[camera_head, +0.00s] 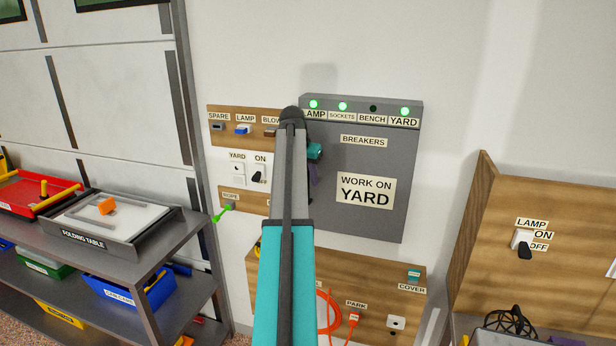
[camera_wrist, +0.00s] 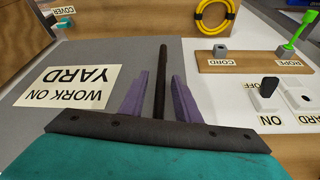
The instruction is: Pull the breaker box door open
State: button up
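The breaker box door (camera_head: 372,222) is a grey panel with a "WORK ON YARD" label, and it looks closed. Its face also shows upside down in the wrist view (camera_wrist: 40,120). A dark bar handle (camera_wrist: 162,65) stands along the door's edge side. My gripper (camera_wrist: 159,76) has its two purple fingers apart, one on each side of the handle, with a gap showing on both sides. In the head view my arm hides the handle and most of my gripper (camera_head: 313,175). Whether the fingertips touch the door cannot be told.
Green lamps (camera_head: 343,106) line the box's top. Left of it are a wooden switch board (camera_head: 222,138), a YARD/ON switch panel (camera_head: 259,174) and a green rope hook (camera_head: 224,212). A wooden board (camera_head: 378,285) hangs below. A shelf (camera_head: 185,240) stands left, a wooden cabinet (camera_head: 500,200) right.

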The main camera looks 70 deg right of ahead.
jog(key=shift+c, duration=0.2)
grip_shut()
jog(key=shift+s+a, duration=0.1)
jog(key=shift+s, duration=0.1)
